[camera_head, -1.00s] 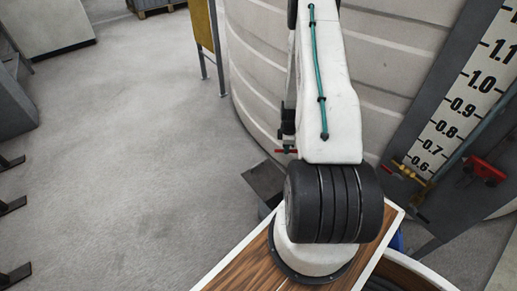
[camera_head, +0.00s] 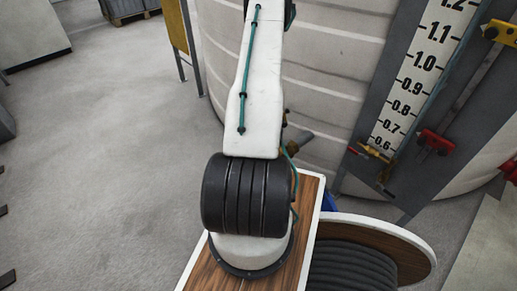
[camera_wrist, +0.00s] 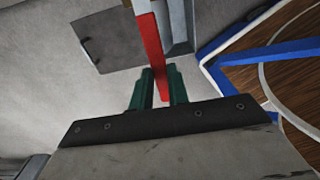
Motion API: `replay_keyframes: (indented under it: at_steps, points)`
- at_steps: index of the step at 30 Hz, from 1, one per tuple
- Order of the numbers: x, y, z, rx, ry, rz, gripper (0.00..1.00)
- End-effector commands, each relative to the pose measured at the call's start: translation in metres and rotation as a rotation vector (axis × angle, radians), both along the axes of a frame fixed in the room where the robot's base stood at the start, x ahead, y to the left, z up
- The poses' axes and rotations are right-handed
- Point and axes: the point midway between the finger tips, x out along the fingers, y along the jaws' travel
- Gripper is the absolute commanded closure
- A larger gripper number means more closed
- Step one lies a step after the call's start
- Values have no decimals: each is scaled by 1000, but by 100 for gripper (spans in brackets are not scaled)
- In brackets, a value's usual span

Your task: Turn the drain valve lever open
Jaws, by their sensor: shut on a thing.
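In the wrist view, a red lever (camera_wrist: 153,45) runs down from the top edge. My gripper (camera_wrist: 160,73) has its green fingers on both sides of the lever and is shut on it. The lever's end sticks out past the fingers toward the palm. The valve body cannot be made out in the wrist view. In the head view, my white arm hides the gripper and the lever. The large pale ribbed tank (camera_head: 330,65) stands behind the arm.
A level scale (camera_head: 408,85) is on the tank's right side. Near it are a red handle (camera_head: 436,141), a yellow handle (camera_head: 499,32) and a small brass valve (camera_head: 374,152). A yellow panel (camera_head: 174,32) stands at the back left. The grey floor (camera_head: 95,150) at left is mostly clear.

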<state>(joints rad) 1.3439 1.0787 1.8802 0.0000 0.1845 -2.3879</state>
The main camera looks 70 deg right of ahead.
Motion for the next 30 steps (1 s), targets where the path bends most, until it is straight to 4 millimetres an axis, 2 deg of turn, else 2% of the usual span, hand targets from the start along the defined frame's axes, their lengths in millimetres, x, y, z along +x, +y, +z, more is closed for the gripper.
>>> replay_keyframes:
  at_steps: [15, 16, 18, 26, 30]
  points:
    - [-6, -2, 1, -4, 0, 10, 100]
    - [-6, -2, 1, -4, 0, 10, 75]
    - [-6, -2, 1, -4, 0, 11, 61]
    - [-2, 0, 1, -3, -1, 16, 61]
    - [-2, -1, 13, -4, -1, 16, 61]
